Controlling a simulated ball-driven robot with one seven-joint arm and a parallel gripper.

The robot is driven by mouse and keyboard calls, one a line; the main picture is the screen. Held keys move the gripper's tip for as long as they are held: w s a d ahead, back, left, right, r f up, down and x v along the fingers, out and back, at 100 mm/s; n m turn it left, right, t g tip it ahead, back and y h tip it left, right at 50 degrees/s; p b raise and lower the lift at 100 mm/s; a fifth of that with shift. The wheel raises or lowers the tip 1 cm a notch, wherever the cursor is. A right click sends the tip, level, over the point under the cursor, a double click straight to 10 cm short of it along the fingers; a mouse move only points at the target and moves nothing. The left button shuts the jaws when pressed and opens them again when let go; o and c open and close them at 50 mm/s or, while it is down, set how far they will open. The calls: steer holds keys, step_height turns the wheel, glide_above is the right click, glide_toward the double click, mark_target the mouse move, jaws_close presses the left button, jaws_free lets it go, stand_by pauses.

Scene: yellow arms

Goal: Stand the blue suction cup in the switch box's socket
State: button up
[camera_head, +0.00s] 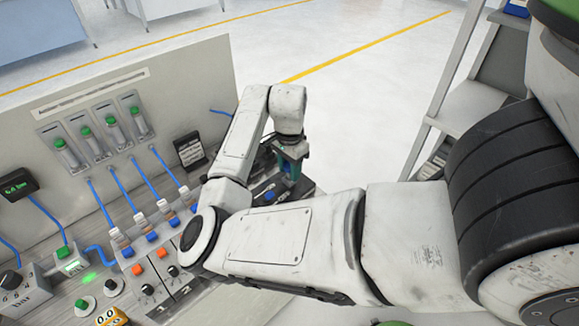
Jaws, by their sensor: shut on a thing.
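My gripper (291,163) is at the right end of the bench, pointing down below my white wrist. It is shut on a small blue thing (295,173), which looks like the blue suction cup; it is small and partly hidden by the fingers. Just below is a dark surface (259,188) with another small blue piece (268,196) on it. I cannot tell whether this dark part is the switch box, and I cannot make out its socket. My forearm hides much of the bench in front of it.
A grey upright panel (190,90) stands behind the bench, with several green-capped holders (112,122). Blue hoses run down to several blue-based fittings (152,236). A shelf rack (470,110) stands at right; open floor lies between.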

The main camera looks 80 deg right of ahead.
steer(key=shift+f, duration=0.6)
steer(key=o, duration=1.1)
step_height(320, 180, up, 8)
steer(key=p, duration=0.6)
steer(key=shift+f, duration=0.2)
steer(key=shift+r+b, duration=0.3)
steer(key=shift+r, duration=0.45)
